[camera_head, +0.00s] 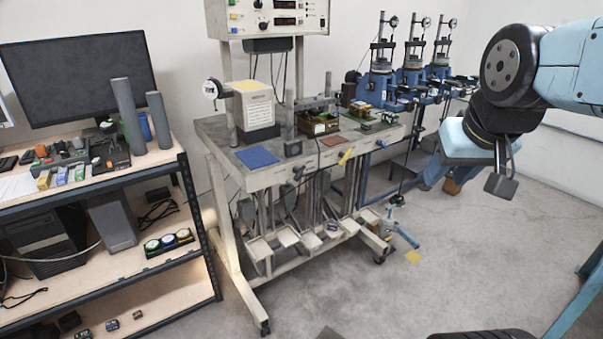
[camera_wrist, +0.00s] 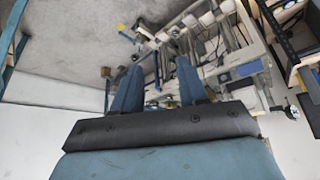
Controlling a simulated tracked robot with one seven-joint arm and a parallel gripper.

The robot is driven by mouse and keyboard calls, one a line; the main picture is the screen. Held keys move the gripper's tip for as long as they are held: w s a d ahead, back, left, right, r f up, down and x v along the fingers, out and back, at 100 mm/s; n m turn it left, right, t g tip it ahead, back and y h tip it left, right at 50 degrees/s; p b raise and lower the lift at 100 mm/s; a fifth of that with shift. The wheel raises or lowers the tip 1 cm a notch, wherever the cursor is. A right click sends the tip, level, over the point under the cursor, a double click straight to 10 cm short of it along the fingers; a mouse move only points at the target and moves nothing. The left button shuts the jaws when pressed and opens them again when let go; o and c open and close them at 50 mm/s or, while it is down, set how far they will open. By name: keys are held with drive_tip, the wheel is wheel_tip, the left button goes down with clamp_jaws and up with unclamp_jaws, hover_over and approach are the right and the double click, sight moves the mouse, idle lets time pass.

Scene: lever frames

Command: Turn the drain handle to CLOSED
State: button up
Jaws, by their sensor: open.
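No lettering for a drain or CLOSED is readable, so I cannot tell for sure which handle is the drain handle. A blue handle (camera_head: 406,238) sits low at the right foot of the bench frame, close to the floor. A yellow handle (camera_head: 345,156) and a small blue handle (camera_head: 381,143) are on the bench's front edge. My gripper's two blue fingers (camera_wrist: 160,70) are apart and empty in the wrist view. In the head view my wrist is raised at the upper right, well away from the handles; the fingers are hidden there.
The wheeled bench (camera_head: 225,138) carries a blue pad (camera_head: 257,157) and several devices. A shelf unit (camera_head: 190,205) stands at the left. Blue test stands (camera_head: 412,75) line the back wall. Floor to the right is clear.

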sight(302, 175)
drive_tip(key=w+a+f+t, duration=0.1)
drive_tip(key=w+f+t, duration=0.15)
drive_tip(key=w, duration=0.65)
drive_tip(key=w+a+f+t+y, duration=0.1)
drive_tip(key=w+f, duration=0.3)
drive_tip(key=w, duration=0.5)
drive_tip(key=w+a+f+t, duration=0.2)
drive_tip(key=w+f, duration=0.1)
drive_tip(key=w, duration=0.6)
drive_tip(key=w+a+f+m+t+y, duration=0.1)
drive_tip(key=w+a+f+t+y, duration=0.15)
drive_tip(key=a+f+y, duration=0.5)
drive_tip(key=w+a+f+m+t+y, duration=0.1)
drive_tip(key=w+a+f+y, duration=0.2)
drive_tip(key=f, duration=0.8)
drive_tip(key=shift+h, duration=0.75)
drive_tip(key=x, duration=1.4)
drive_tip(key=shift+s+a+r, duration=0.2)
drive_tip(key=shift+a+r, duration=0.1)
drive_tip(key=shift+a, duration=0.2)
